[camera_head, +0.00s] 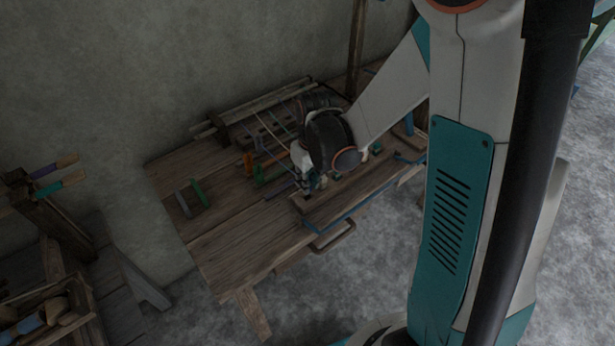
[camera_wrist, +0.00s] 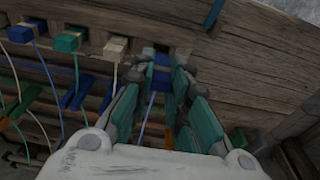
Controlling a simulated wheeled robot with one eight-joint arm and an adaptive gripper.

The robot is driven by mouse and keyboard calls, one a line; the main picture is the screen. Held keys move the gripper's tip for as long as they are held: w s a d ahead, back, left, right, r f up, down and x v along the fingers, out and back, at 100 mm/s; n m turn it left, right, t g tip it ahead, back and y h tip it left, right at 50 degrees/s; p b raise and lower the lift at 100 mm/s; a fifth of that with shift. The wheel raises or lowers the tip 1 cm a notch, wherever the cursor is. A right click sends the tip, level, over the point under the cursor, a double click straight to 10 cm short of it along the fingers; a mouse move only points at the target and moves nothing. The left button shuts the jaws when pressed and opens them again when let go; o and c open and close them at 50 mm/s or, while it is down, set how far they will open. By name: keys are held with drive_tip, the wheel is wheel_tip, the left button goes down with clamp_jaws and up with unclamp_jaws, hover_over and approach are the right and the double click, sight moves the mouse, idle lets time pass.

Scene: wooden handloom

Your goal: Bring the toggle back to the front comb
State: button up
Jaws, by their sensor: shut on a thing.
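My gripper (camera_wrist: 165,67) is shut on a blue toggle (camera_wrist: 160,78) with a pale cord that runs back between the fingers. The held toggle lies close to a dark slot of the wooden front comb (camera_wrist: 235,63); I cannot tell whether it touches the comb. In the head view my gripper (camera_head: 311,184) is low over the comb (camera_head: 345,199) at the loom's front, and the toggle is too small to make out there. A blue toggle (camera_wrist: 20,33), a teal toggle (camera_wrist: 68,42) and a cream toggle (camera_wrist: 115,45) sit along the comb to the left.
Several coloured pieces, among them a blue one (camera_wrist: 77,93), lie behind the comb with cords crossing over them. A green piece (camera_head: 200,194) lies on the wooden table (camera_head: 235,240). A rack with coloured handles (camera_head: 58,175) stands apart at the left.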

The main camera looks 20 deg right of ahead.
idle(0.3)
drive_tip(key=shift+f+b, duration=1.6)
drive_tip(key=shift+f, duration=0.25)
drive_tip(key=o, duration=0.8)
drive_tip(key=shift+o, duration=0.2)
wheel_tip(320, 180, up, 12)
drive_tip(key=s, duration=0.1)
drive_tip(key=shift+s+d, duration=0.2)
drive_tip(key=shift+s, duration=0.05)
